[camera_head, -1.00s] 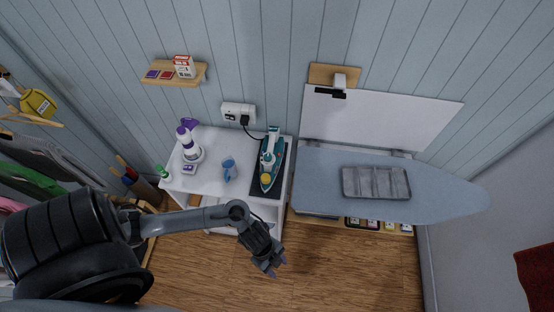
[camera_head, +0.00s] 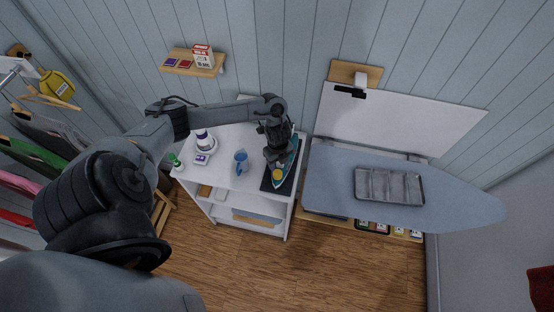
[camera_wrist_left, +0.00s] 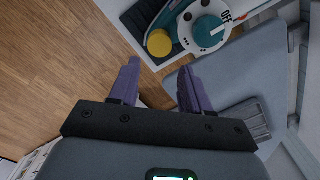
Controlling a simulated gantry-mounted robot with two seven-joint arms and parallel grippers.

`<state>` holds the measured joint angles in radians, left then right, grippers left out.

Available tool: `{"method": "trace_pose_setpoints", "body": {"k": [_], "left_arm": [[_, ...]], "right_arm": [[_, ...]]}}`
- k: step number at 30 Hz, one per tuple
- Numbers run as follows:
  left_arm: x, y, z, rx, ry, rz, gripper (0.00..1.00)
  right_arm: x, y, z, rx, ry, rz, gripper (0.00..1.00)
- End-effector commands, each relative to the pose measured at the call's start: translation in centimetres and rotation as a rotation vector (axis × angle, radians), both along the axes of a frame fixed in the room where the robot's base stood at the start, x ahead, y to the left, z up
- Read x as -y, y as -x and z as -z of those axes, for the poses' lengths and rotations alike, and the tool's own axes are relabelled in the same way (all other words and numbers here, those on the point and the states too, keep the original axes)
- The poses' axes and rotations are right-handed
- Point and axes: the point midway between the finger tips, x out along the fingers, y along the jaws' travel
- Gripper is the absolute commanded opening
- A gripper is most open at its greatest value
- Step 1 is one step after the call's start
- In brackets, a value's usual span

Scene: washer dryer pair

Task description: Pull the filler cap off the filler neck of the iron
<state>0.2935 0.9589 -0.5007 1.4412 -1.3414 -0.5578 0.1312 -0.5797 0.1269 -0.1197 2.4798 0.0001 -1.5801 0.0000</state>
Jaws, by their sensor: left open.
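The teal and white iron (camera_head: 291,166) lies on a dark mat (camera_head: 267,185) at the right end of the white cabinet top. Its round yellow filler cap (camera_head: 277,174) sits at the iron's near end; the filler neck is hidden beneath it. My left gripper (camera_head: 276,160) is over the iron and hides part of it. In the left wrist view, my left gripper (camera_wrist_left: 160,67) is open and empty, with the yellow cap (camera_wrist_left: 159,42) ahead of the gap between its fingers, apart from them. The iron's teal OFF dial (camera_wrist_left: 210,31) is right of the cap. My right gripper is not in view.
A blue cup (camera_head: 241,162) stands left of the iron, and a white and purple bottle (camera_head: 204,141) stands farther left. The ironing board (camera_head: 330,180) is close on the right with a grey tray (camera_head: 389,202) on it. A wall shelf (camera_head: 194,63) is above.

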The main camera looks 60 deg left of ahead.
Motion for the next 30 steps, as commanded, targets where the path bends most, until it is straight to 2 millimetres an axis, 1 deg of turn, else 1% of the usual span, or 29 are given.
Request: {"method": "trace_pose_setpoints", "body": {"k": [3,9,15,21,30], "left_arm": [[0.1,0.1,2.0,-0.003,0.001,-0.002,0.47],[0.1,0.1,5.1,-0.002,0.001,-0.001,0.47],[0.0,0.1,7.4,-0.001,0.000,-0.002,0.47],[0.1,0.0,8.4,0.000,0.000,0.000,0.47],[0.0,0.0,8.6,0.000,0.000,0.001,0.47]], "right_arm": [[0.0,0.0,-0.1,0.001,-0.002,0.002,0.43],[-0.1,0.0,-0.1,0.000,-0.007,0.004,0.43],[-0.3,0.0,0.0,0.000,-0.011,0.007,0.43],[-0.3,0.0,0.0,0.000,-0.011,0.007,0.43],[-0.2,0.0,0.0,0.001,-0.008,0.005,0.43]]}}
